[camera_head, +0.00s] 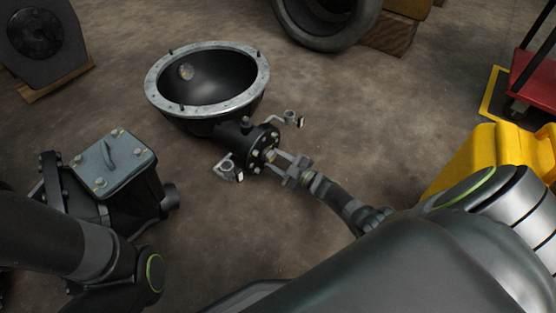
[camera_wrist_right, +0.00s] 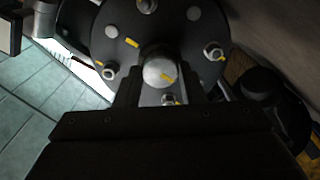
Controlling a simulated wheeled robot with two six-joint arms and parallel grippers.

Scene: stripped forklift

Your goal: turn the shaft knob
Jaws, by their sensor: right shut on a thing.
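The shaft knob (camera_wrist_right: 160,73) is a small rounded metal end at the centre of a dark round flange (camera_wrist_right: 115,45) with bolts and yellow marks. My right gripper (camera_head: 274,157) reaches the flange from the lower right in the head view. In the right wrist view its two fingers (camera_wrist_right: 160,90) are on either side of the knob, shut on it. The flange closes the end of a black housing with an open bowl (camera_head: 208,82) that has a grey bolted rim. My left arm shows at the lower left of the head view, but its gripper is not visible.
A dark gearbox with a grey lid (camera_head: 112,160) stands at the left. Two small metal brackets (camera_head: 228,170) flank the flange. A yellow container (camera_head: 480,155) stands at the right, near a red cart (camera_head: 535,75). A tyre (camera_head: 325,20) lies at the back. Bare floor lies between.

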